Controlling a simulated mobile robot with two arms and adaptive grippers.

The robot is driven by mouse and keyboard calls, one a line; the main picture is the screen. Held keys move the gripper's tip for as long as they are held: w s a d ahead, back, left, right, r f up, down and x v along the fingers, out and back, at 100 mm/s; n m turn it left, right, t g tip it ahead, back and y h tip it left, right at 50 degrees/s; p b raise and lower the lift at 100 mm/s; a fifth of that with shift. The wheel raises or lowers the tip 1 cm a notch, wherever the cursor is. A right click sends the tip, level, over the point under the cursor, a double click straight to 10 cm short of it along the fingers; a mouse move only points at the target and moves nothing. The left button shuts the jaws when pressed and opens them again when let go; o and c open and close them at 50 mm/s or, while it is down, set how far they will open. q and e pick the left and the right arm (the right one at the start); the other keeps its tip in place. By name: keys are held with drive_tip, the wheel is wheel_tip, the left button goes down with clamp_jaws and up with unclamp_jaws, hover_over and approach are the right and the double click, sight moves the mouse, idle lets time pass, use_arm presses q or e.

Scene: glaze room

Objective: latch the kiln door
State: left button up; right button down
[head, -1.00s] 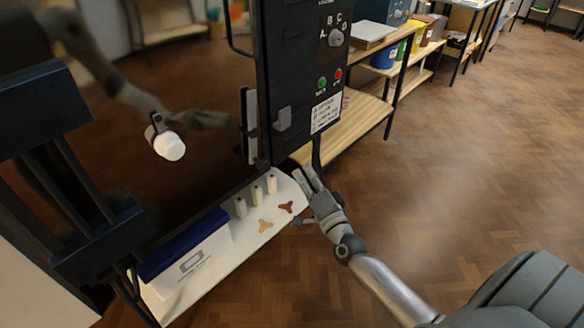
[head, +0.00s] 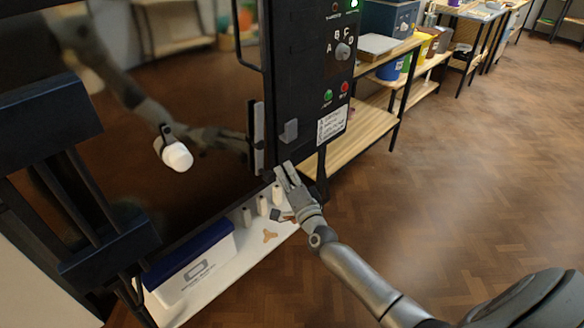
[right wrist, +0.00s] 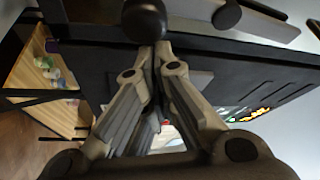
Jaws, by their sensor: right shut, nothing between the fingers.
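The kiln door (head: 110,130) is the dark glossy panel at left in the head view, with a white plug (head: 176,156) on its face. It looks closed against the kiln's black control side (head: 318,95). An upright latch plate (head: 257,137) is at the door's right edge, beside a grey block (head: 290,131). My right gripper (head: 284,170) is shut and empty, just below these parts. In the right wrist view its fingertips (right wrist: 161,46) meet close behind a black ball knob (right wrist: 145,19); I cannot tell if they touch. My left gripper is out of view.
Below the door, a white shelf (head: 220,268) holds a blue-lidded box (head: 190,262), small white posts (head: 262,205) and a tan three-armed stilt (head: 270,237). A wooden rack (head: 362,130) stands behind the kiln. The floor at right is clear.

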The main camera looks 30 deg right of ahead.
use_arm(q)
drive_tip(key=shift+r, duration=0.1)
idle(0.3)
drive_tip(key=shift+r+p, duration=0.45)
drive_tip(key=shift+p, duration=0.05)
use_arm(e)
drive_tip(key=shift+s+a+f+m, duration=0.1)
drive_tip(key=shift+a+m, duration=0.15)
drive_tip(key=shift+m, duration=0.15)
